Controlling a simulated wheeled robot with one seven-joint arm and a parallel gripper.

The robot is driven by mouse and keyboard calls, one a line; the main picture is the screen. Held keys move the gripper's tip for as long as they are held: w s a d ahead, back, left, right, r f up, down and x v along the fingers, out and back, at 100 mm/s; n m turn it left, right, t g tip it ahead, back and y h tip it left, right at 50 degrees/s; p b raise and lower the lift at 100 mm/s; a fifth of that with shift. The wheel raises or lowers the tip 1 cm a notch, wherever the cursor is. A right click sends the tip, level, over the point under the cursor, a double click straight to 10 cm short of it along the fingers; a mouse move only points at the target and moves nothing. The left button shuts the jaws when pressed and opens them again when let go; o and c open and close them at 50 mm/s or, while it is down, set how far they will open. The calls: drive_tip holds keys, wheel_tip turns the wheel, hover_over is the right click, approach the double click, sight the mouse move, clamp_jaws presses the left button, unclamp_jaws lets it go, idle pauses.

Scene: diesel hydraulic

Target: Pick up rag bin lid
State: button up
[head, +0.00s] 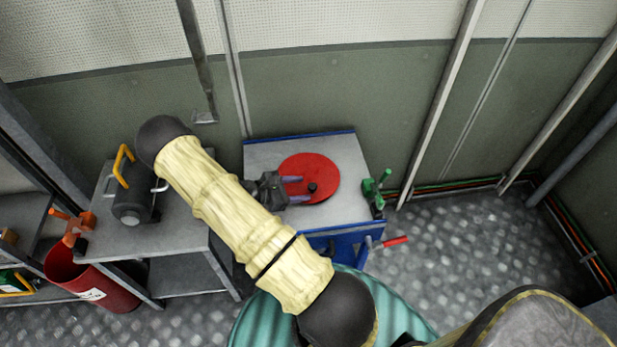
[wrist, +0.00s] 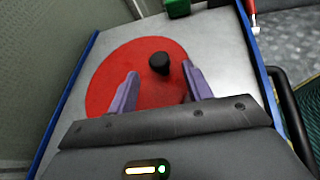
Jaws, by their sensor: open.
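The rag bin lid (head: 322,167) is a red round disc with a black knob in its middle. It lies flat on the grey top of a blue-edged cabinet. In the wrist view the lid (wrist: 112,75) fills the middle, with its knob (wrist: 159,63) beyond and between the fingertips. My gripper (head: 301,189) is open, its two purple fingers over the near left part of the lid in the head view. The fingers also show in the wrist view (wrist: 160,80), apart on either side of the knob's line. Nothing is between them. I cannot tell their exact height above the lid.
A green clamp-like tool (head: 375,191) stands at the cabinet's right edge, and a red-handled one (head: 390,242) sits at its front. A grey bench (head: 180,240) at left holds a dark cylinder with a yellow handle (head: 130,195). A red bin (head: 95,280) stands lower left. Floor at right is clear.

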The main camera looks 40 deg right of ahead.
sight(312, 185)
drive_tip(key=x, duration=0.5)
drive_tip(key=shift+r, duration=0.1)
drive_tip(key=shift+s+d, duration=0.1)
idle(0.4)
clamp_jaws()
